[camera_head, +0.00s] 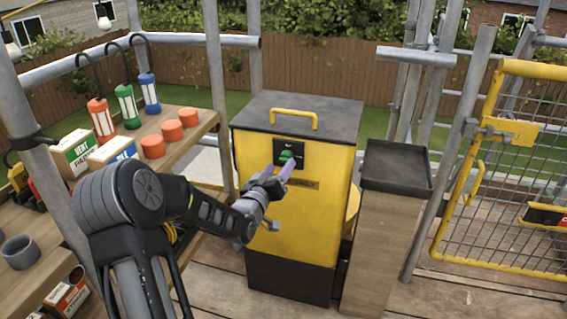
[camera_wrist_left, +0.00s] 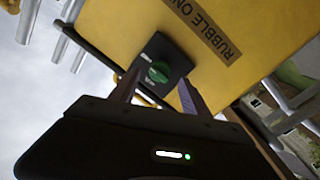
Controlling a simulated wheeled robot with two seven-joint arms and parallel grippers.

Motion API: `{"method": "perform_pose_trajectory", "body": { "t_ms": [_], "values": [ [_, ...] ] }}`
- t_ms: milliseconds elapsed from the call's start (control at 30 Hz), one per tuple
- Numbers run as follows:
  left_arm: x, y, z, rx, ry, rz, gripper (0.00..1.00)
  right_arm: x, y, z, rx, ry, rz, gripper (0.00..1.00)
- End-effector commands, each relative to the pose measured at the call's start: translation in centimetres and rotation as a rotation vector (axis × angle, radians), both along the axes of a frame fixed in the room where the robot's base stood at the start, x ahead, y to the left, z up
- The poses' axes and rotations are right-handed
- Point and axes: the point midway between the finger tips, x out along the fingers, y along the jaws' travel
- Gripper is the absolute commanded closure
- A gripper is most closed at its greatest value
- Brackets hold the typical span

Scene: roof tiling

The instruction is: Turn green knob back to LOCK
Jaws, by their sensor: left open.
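The green knob (camera_head: 287,157) sits on a black plate (camera_head: 278,145) on the front of the yellow bin (camera_head: 253,160). It also shows in the left wrist view (camera_wrist_left: 159,72), where the plate carries small lettering too blurred to read. My left gripper (camera_head: 278,175) is in front of the bin, close to the knob. Its fingers are open, and in the left wrist view the knob appears between the two fingertips (camera_wrist_left: 158,85). I cannot tell whether either finger touches the knob. My right gripper is not in view.
A wooden post with a dark tray (camera_head: 397,168) on top stands right of the bin. A shelf at the left holds coloured lanterns (camera_head: 127,104), orange pots (camera_head: 172,131) and boxes (camera_head: 75,153). A yellow mesh gate (camera_head: 510,165) is at the right.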

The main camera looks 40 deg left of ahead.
Motion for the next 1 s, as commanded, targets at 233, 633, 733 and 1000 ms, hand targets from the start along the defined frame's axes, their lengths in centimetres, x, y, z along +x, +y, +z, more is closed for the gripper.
{"method": "perform_pose_trajectory", "body": {
  "t_ms": [233,633,733,1000],
  "values": [
    [3.1,0.8,0.0,0.0,0.0,0.0,0.45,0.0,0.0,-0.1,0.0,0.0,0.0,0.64],
    [3.6,0.9,0.0,0.0,0.001,0.0,0.5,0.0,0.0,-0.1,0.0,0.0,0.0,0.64],
    [3.6,0.9,0.0,0.0,0.001,0.0,0.58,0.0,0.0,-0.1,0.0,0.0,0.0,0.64],
    [3.5,1.0,0.0,0.0,0.0,0.001,0.8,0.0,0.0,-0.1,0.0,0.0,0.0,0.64]
  ]
}}
